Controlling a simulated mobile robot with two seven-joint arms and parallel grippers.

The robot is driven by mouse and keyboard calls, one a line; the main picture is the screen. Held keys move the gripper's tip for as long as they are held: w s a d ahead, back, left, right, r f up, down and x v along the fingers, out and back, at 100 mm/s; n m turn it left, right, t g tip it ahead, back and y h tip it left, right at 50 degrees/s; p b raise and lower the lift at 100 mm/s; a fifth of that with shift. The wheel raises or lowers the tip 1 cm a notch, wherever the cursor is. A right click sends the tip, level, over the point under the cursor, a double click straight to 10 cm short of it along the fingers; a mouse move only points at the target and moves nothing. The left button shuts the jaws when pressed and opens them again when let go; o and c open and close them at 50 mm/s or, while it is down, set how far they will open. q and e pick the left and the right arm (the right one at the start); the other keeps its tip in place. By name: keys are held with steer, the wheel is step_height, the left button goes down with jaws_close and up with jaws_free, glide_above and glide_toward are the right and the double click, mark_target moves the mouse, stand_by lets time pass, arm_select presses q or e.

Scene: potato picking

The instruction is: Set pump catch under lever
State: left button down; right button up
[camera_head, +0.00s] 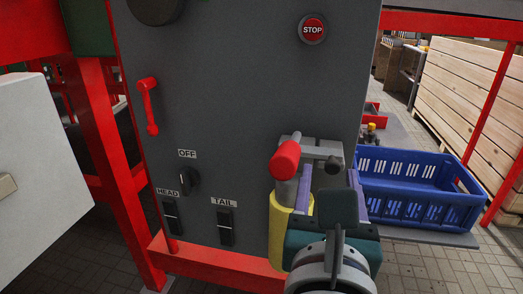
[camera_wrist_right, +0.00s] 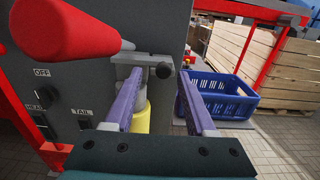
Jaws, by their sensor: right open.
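The pump has a yellow body (camera_head: 282,230) in front of the grey cabinet, and its yellow part also shows in the right wrist view (camera_wrist_right: 140,115). Its lever has a thick red handle (camera_head: 285,159), which is large at the upper left in the right wrist view (camera_wrist_right: 65,28). My left gripper is not in view.
The grey cabinet (camera_head: 230,90) carries a STOP button (camera_head: 312,29), a second small red handle (camera_head: 149,105) and switches. A blue crate (camera_head: 410,207) stands to the right. Red frame beams (camera_head: 215,263) run low in front and at the left.

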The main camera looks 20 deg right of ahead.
steer(key=v, duration=0.8)
steer(key=shift+b, duration=0.45)
